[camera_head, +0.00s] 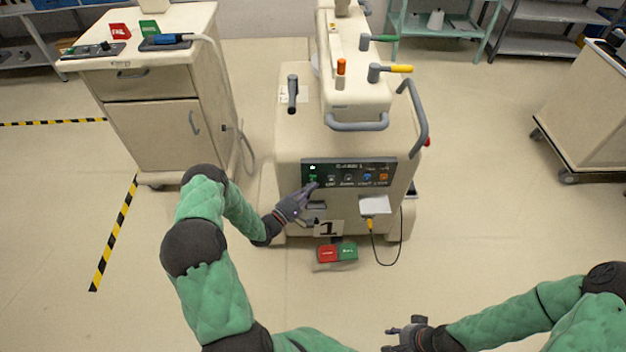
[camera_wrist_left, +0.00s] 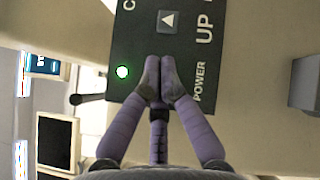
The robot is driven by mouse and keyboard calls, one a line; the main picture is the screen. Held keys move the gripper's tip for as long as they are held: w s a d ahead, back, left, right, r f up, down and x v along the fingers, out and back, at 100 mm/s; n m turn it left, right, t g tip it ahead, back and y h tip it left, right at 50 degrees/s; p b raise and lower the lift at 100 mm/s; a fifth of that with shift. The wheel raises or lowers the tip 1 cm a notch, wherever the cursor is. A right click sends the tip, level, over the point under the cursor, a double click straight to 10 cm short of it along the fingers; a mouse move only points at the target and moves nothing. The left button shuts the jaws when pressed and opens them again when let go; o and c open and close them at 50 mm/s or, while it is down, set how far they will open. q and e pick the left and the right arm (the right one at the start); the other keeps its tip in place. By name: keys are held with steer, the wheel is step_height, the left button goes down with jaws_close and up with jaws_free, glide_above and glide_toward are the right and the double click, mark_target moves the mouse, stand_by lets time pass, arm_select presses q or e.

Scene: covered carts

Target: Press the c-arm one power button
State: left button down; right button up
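The C-arm one cart, marked with a "1" plate (camera_head: 328,228), has a dark control panel (camera_head: 348,172) on its front with a row of buttons. A small green light (camera_head: 312,167) is lit at the panel's left end; it also glows in the left wrist view (camera_wrist_left: 122,71). My left gripper (camera_head: 311,187) is at the panel's left end, its fingertips together (camera_wrist_left: 159,75) over the spot beside the "POWER" label (camera_wrist_left: 199,82). The fingertips hide the power button; contact cannot be told. My right gripper (camera_head: 391,338) is open and empty, low and away from the cart.
Red and green pedals (camera_head: 337,252) lie at the cart's foot. A white box with a hanging cable (camera_head: 374,205) is on the cart's front right. A beige cabinet (camera_head: 155,110) stands left, another cart (camera_head: 590,110) right. The floor between is clear.

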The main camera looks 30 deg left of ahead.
arm_select(q)
steer(key=s+d, duration=0.1)
steer(key=s+d+p, duration=0.1)
steer(key=s, duration=0.1)
steer(key=s+d+p, duration=0.1)
steer(key=s, duration=0.1)
stand_by(0.6)
stand_by(1.3)
